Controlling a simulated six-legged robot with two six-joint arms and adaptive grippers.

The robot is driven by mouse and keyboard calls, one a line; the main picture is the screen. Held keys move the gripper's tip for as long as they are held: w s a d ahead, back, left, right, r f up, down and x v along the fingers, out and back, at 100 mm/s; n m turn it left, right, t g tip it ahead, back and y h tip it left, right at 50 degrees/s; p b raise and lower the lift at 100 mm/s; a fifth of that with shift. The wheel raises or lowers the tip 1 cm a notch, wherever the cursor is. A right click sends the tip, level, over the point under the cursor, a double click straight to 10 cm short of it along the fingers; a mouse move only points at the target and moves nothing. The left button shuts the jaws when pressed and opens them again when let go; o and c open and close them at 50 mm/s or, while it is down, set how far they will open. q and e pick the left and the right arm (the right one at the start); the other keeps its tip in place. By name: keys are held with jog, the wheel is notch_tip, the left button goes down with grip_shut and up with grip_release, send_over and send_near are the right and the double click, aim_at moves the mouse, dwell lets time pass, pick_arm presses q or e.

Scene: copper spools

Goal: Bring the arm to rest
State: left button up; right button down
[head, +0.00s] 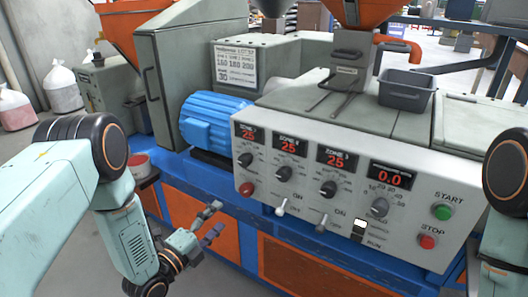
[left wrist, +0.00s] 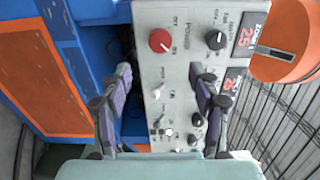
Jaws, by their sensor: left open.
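My left gripper (head: 214,219) is in front of the machine's lower blue frame, left of the control panel (head: 345,203). Its two fingers are apart with nothing between them. In the left wrist view the open gripper (left wrist: 160,76) points at the panel, with the red power knob (left wrist: 160,40) beyond the fingertips. I cannot tell the exact gap, but no finger visibly touches the panel. My left arm (head: 70,190) comes in from the left. Part of my right arm (head: 505,220) shows at the right edge; its gripper is out of view.
The panel has red displays reading 25, 25, 25 and 0.0, several knobs, toggle switches (head: 281,207), a green start button (head: 442,212) and a red stop button (head: 428,242). A blue motor (head: 212,120) and a grey bin (head: 406,92) are behind. Floor shows at lower left.

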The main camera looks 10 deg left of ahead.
pick_arm(q)
jog(key=s+f+n+g+y, duration=0.4)
jog(key=s+f+n+g, duration=0.4)
jog(key=s+f+n, duration=0.5)
jog(key=s+n+g+y, duration=0.2)
jog(key=s+n+g, duration=0.7)
jog(key=s, duration=1.4)
jog(key=shift+s+d, duration=0.2)
jog(key=shift+d, duration=0.15)
jog(key=shift+f, duration=0.1)
